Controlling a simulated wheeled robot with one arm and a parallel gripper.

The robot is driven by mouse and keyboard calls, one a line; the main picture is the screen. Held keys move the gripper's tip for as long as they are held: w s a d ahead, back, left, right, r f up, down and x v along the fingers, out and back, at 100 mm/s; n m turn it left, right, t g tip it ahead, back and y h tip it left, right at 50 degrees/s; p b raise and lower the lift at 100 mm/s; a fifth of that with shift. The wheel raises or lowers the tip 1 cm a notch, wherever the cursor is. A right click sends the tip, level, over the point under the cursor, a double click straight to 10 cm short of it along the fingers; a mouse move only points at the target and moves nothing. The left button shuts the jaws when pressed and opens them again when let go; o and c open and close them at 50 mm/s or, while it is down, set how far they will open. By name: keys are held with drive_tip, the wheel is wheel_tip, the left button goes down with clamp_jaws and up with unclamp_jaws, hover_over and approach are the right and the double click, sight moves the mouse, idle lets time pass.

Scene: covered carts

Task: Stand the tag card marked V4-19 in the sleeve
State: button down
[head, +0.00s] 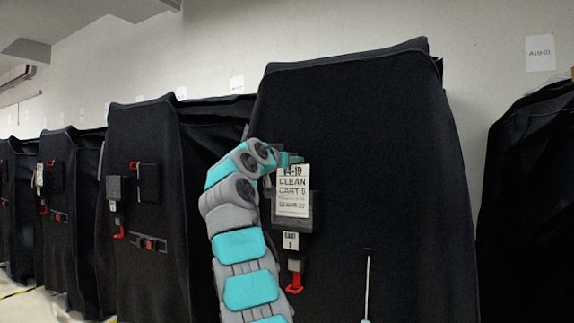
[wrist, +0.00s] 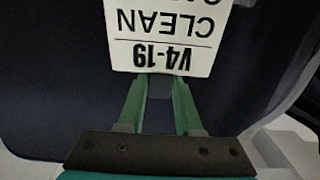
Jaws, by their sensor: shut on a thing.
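The white tag card marked V4-19 (head: 292,192) is upright in front of the near covered cart, its text reading CLEAN CART. My gripper (head: 292,160) holds it by its top edge. In the wrist view the card (wrist: 165,30) appears upside down, and the green fingers of my gripper (wrist: 160,85) are shut on its marked edge. The dark sleeve (head: 306,222) is on the cart's front, around the card's lower part. I cannot tell whether the card's lower edge is inside the sleeve or in front of it.
The near cart's black cover (head: 385,150) fills the middle. Below the sleeve hang a small white label (head: 290,240) and a red hook (head: 294,285). A pale cord (head: 367,285) hangs to the right. Other covered carts (head: 140,220) stand to the left.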

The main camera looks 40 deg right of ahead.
drive_tip(key=shift+s+a+r+b, duration=0.1)
drive_tip(key=shift+s+a+b, duration=0.15)
drive_tip(key=shift+b, duration=0.05)
drive_tip(key=shift+a, duration=0.25)
drive_tip(key=c, duration=0.5)
unclamp_jaws()
drive_tip(key=shift+s, duration=0.1)
drive_tip(key=shift+b+v, duration=1.45)
drive_tip(key=shift+v, duration=2.45)
drive_tip(key=shift+f, duration=0.2)
